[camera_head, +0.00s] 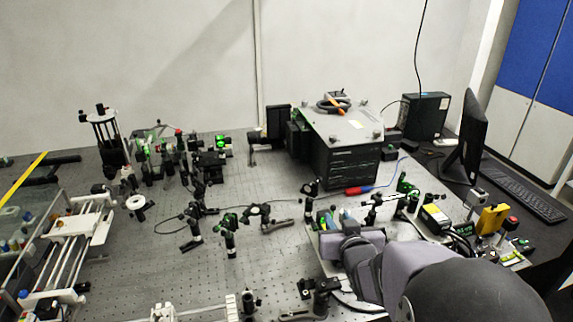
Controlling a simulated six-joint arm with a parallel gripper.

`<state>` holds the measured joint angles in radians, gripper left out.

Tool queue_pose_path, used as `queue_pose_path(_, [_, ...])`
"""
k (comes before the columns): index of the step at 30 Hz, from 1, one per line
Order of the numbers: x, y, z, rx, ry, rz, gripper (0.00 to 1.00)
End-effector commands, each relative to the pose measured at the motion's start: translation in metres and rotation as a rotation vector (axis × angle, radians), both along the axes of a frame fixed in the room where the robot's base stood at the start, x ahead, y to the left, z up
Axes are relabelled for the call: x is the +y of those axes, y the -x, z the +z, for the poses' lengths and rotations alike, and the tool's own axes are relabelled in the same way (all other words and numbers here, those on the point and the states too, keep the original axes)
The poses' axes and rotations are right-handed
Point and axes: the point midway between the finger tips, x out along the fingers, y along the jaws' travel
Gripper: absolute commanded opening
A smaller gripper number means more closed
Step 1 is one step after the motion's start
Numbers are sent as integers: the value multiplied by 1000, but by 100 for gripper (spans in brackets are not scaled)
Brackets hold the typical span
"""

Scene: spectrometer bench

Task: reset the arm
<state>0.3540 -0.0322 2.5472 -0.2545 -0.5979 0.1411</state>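My arm (410,268) reaches in from the lower right corner, its grey and black links large in the foreground. Its end, with my gripper (328,222), lies over the right-middle part of the perforated optical bench (270,170), among small optics. The fingertips are small and partly hidden by the wrist, so I cannot tell whether they are open or shut. I see no object clearly held.
A large black and grey instrument box (345,165) stands behind my gripper. Several optic mounts (228,235) crowd the bench to the left. A monitor (470,140), keyboard (520,190) and yellow device (491,219) are at the right. A white-railed frame (80,230) is at the left.

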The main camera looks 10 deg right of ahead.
Motion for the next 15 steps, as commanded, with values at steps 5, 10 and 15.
queue_pose_path(5, [-3,5,3,54,46,-13,27])
queue_pose_path(10, [-3,22,3,200,132,-14,27])
queue_pose_path(15, [13,44,-2,372,191,54,27])
